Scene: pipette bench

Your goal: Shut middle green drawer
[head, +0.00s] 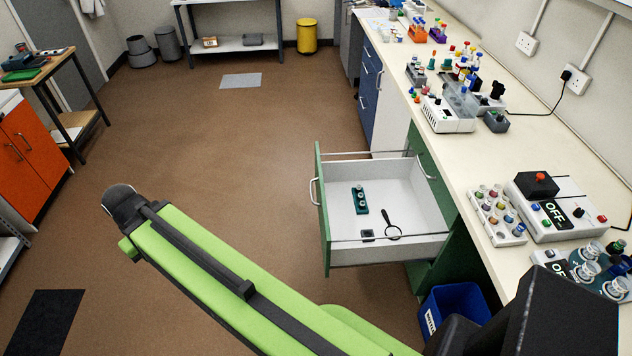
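The green drawer (322,215) is pulled far out from the green cabinet (425,160) under the bench on the right. Its green front faces left and carries a pale bar handle (313,191). Inside its white tray lie a dark green holder with small pale items (361,203), a black magnifier-like tool (390,223) and a small dark block (367,235). Another pale handle (425,167) shows on the cabinet face behind the drawer. My green arm stretches across the lower middle, left of and nearer than the drawer. My gripper's fingers cannot be made out.
The bench top (450,170) holds racks, bottles and devices. A blue bin (455,305) stands on the floor below the drawer's near side. Blue drawers (370,90) stand farther back. The brown floor (220,140) left of the drawer is clear. An orange cabinet (30,150) stands far left.

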